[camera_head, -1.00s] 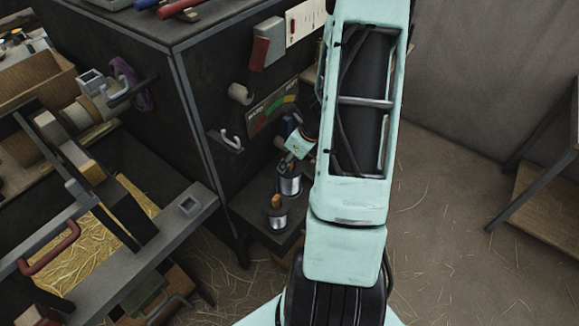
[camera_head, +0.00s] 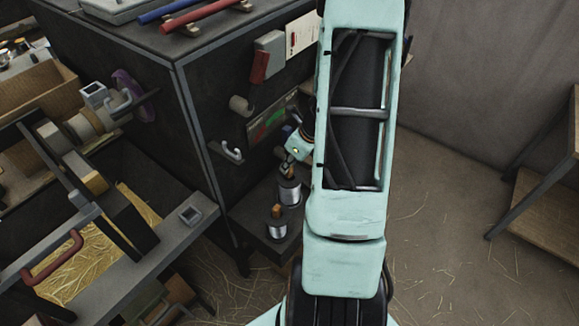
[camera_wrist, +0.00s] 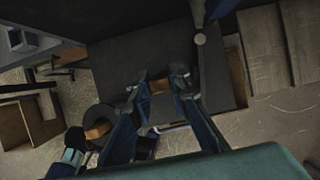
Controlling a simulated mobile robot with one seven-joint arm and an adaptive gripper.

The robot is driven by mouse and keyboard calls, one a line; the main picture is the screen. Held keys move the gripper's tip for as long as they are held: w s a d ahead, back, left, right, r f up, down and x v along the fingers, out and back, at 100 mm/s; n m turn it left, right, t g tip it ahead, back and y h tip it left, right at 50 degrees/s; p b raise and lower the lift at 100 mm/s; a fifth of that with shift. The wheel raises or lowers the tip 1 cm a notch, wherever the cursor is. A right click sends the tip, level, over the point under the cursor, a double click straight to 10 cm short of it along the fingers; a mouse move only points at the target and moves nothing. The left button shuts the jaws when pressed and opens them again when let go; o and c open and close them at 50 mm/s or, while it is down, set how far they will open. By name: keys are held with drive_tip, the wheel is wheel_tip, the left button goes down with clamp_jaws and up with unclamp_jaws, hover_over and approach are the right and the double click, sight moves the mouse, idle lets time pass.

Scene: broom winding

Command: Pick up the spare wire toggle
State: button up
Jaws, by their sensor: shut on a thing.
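The spare wire toggle (camera_wrist: 160,86) is a small brown wooden piece between the two fingertips of my gripper (camera_wrist: 161,82) in the wrist view. My gripper is shut on it. In the head view my gripper (camera_head: 288,168) is just above the rear wire spool (camera_head: 289,193), partly hidden by my arm. I cannot tell whether the toggle is clear of that spool. A second spool (camera_head: 277,230) with a brown wooden toggle (camera_head: 276,211) on top stands in front of it.
The spools stand on a low dark shelf (camera_head: 250,217) beside a dark cabinet (camera_head: 205,110). A hook (camera_head: 230,152), a round peg (camera_head: 241,105) and a coloured gauge panel (camera_head: 268,122) are on the cabinet's side. A winding machine with straw (camera_head: 75,255) stands at left.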

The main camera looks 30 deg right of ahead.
drive_tip(key=s+a+r, duration=0.9)
drive_tip(key=a, duration=0.1)
drive_tip(key=shift+s+r, duration=0.15)
drive_tip(key=shift+s, duration=0.15)
idle(0.7)
